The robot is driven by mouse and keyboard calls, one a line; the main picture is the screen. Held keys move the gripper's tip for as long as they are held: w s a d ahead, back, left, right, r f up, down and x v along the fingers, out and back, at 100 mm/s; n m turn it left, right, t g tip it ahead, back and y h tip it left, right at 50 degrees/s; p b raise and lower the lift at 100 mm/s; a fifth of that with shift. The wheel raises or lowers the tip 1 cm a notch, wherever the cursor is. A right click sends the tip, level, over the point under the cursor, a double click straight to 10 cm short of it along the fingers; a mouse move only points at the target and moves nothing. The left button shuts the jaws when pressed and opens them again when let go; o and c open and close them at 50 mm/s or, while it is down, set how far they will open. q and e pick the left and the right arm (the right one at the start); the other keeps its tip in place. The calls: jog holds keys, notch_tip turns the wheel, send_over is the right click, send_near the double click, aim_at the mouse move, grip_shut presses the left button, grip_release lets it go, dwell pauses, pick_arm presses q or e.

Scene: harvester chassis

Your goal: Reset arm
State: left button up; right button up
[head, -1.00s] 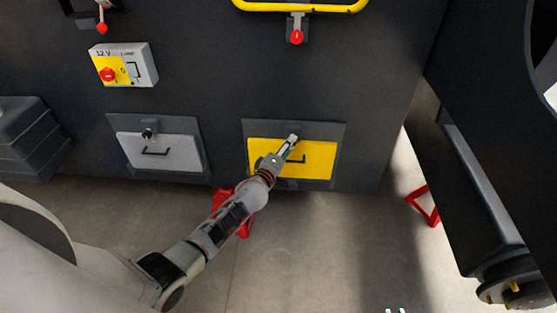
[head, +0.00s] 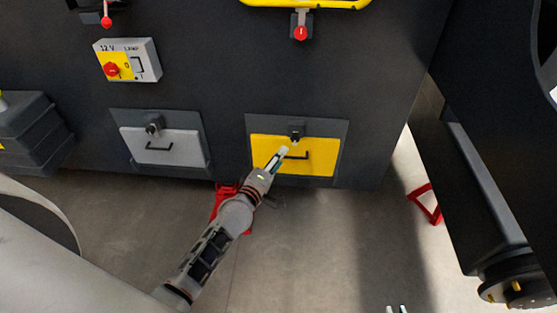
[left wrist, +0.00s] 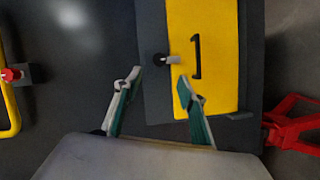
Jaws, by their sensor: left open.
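My left gripper (head: 284,151) is in front of the yellow door (head: 322,160), below and left of its dark latch (head: 296,133). In the left wrist view the gripper (left wrist: 160,78) has its two fingers spread, with nothing between them. The yellow door (left wrist: 218,45) with its black handle (left wrist: 196,57) lies beyond the fingertips, and the latch (left wrist: 160,59) shows just past the gap. The door looks shut. Of my right gripper (head: 396,309) only two small tips show, apart, at the bottom edge of the head view.
A grey door (head: 160,148) with a latch is to the left. Above are a 12 V lamp switch box (head: 128,60) and a red-knobbed lever (head: 300,32) under a yellow rail (head: 305,3). Red stands (head: 425,203) sit on the floor. Open floor (head: 320,250) lies below the door.

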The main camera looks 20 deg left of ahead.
pick_arm(q)
jog(key=s+d+f+m+g, duration=0.1)
jog(key=s+f+m, duration=0.3)
jog(key=s, duration=0.6)
jog(key=s+d+f+m+g, duration=0.1)
jog(key=s+f+m+g, duration=0.2)
jog(key=s+m, duration=0.5)
jog(key=s+d+f+m+g+h, duration=0.1)
jog(key=s+f+m, duration=0.4)
jog(key=s, duration=0.7)
jog(key=shift+d+m+g, duration=0.5)
jog(key=shift+m, duration=0.1)
